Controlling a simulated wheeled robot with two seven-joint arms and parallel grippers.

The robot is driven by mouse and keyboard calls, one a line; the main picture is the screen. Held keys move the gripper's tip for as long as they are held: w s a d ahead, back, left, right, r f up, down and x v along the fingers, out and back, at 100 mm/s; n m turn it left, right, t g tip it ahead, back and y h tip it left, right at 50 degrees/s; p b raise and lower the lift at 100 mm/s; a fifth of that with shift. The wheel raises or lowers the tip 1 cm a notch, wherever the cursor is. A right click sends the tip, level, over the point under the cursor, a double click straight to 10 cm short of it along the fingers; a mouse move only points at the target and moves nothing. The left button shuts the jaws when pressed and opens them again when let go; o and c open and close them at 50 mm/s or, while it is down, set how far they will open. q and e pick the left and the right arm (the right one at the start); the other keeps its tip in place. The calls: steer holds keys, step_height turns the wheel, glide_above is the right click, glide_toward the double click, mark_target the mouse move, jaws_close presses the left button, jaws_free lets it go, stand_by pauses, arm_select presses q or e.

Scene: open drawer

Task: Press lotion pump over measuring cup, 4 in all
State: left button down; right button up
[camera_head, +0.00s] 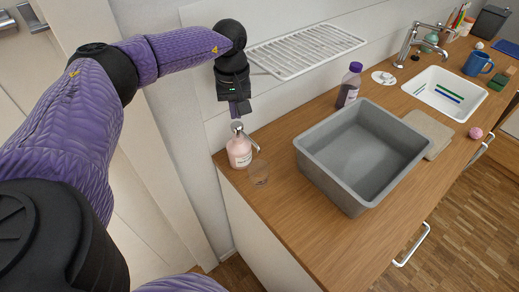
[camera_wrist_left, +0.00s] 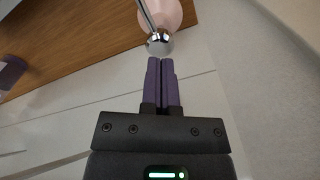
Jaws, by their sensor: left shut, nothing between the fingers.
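The pink lotion bottle (camera_head: 239,152) with a silver pump stands upright at the left end of the wooden counter. Its pump head (camera_wrist_left: 160,44) shows in the left wrist view, just beyond my fingertips. The clear measuring cup (camera_head: 259,173) stands on the counter beside the bottle, under the pump's spout side; its contents cannot be made out. My left gripper (camera_head: 238,112) points down just above the pump head, and its purple fingers (camera_wrist_left: 162,62) are shut with nothing between them. Whether the fingertips touch the pump head is hard to tell. My right gripper is not in view.
A grey open bin (camera_head: 313,168) stands right of the cup. A bottle with a purple cap (camera_head: 349,85) is behind it. A wire rack (camera_head: 306,50) is on the wall above. A sink (camera_head: 446,92) lies farther right. The counter's front left is clear.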

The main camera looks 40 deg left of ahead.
mark_target(237, 124)
arm_select(q)
steer(key=shift+f+b, duration=1.1)
steer(key=shift+f, duration=0.75)
steer(key=shift+r, duration=0.1)
step_height(237, 124, up, 4)
steer(key=p, duration=0.3)
steer(key=shift+f, duration=0.25)
steer(key=shift+f, duration=0.15)
